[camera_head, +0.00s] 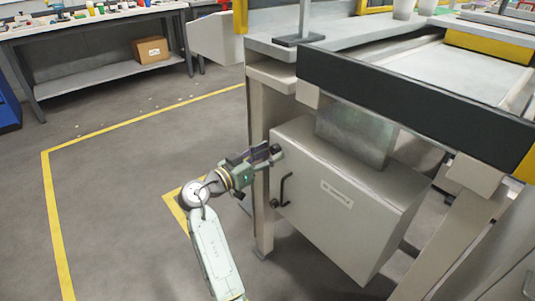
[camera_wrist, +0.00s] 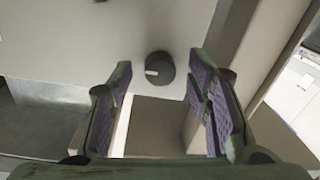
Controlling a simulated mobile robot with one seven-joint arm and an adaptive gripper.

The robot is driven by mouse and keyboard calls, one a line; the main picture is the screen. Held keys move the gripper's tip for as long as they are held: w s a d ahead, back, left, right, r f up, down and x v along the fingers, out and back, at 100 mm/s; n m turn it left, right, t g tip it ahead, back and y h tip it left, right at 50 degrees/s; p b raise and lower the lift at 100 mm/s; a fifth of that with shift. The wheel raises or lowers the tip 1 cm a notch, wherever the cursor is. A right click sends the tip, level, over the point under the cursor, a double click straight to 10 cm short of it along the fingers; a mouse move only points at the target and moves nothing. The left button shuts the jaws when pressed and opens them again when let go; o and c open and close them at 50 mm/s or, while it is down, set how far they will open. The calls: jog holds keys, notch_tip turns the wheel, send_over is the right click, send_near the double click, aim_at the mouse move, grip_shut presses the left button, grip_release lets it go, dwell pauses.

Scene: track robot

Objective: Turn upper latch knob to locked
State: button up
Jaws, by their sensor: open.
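The upper latch knob (camera_wrist: 160,67) is a dark round knob on the pale cabinet face. In the wrist view it lies between and slightly beyond the fingertips, with a small light mark toward its left. In the head view the knob (camera_head: 277,149) sits near the upper left edge of the grey cabinet (camera_head: 380,222). My gripper (camera_wrist: 161,82) is open, with purple-padded fingers on either side of the knob and a visible gap to each. In the head view my gripper (camera_head: 262,154) is right at the knob; whether it touches cannot be told.
A dark bar handle (camera_head: 287,188) and a lower knob (camera_head: 275,203) are on the same cabinet face. A table leg (camera_head: 262,190) stands just left of the cabinet. The conveyor frame (camera_head: 410,110) overhangs it. Open floor (camera_head: 120,180) lies to the left.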

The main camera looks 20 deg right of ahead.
jog(key=shift+c, duration=0.2)
grip_shut()
dwell(0.3)
jog(key=n+p, duration=0.1)
jog(key=n, duration=0.1)
jog(key=n+p, duration=0.2)
jog(key=shift+r+n, duration=0.2)
jog(key=shift+n, duration=0.1)
jog(key=n+p, duration=0.4)
jog(key=shift+r+n, duration=0.15)
jog(key=shift+n, duration=0.15)
jog(key=n+p, duration=0.4)
jog(key=n, duration=0.1)
jog(key=shift+g+p, duration=0.4)
jog(key=shift+n+p, duration=1.3)
jog(key=shift+n, duration=0.1)
jog(key=shift+f, duration=0.2)
